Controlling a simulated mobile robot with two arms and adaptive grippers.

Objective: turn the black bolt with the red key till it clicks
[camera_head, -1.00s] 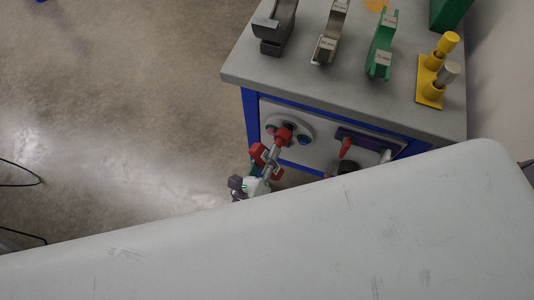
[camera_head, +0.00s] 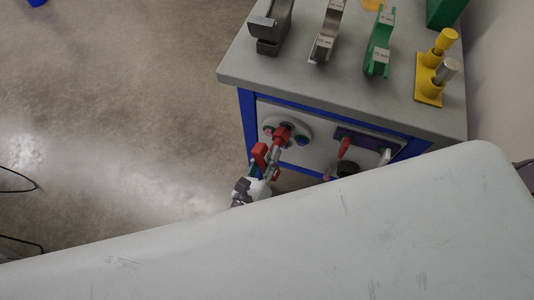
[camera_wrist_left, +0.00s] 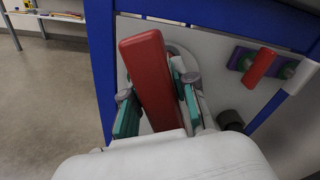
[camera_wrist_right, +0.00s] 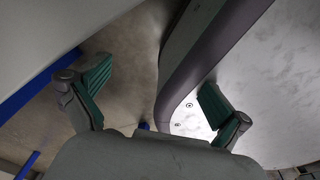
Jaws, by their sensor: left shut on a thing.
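The red key (camera_head: 281,136) reaches up to a round grey plate (camera_head: 303,124) on the cart's front panel. My left gripper (camera_head: 267,168) is at its lower end. In the left wrist view the red key (camera_wrist_left: 150,75) stands between the two teal-padded fingers of my left gripper (camera_wrist_left: 158,112), which is shut on it. The key's head covers the middle of the plate, so the black bolt is hidden or too small to make out. My right gripper (camera_wrist_right: 153,92) is open and empty in the right wrist view; the head view does not show it.
The cart (camera_head: 235,78) carries grey and green clamp-like pieces and a yellow stand (camera_head: 428,88) on top. Right of the plate, a purple bracket (camera_head: 365,140) holds a red-handled tool (camera_head: 344,147). A large pale surface fills the lower head view. Open floor lies left.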

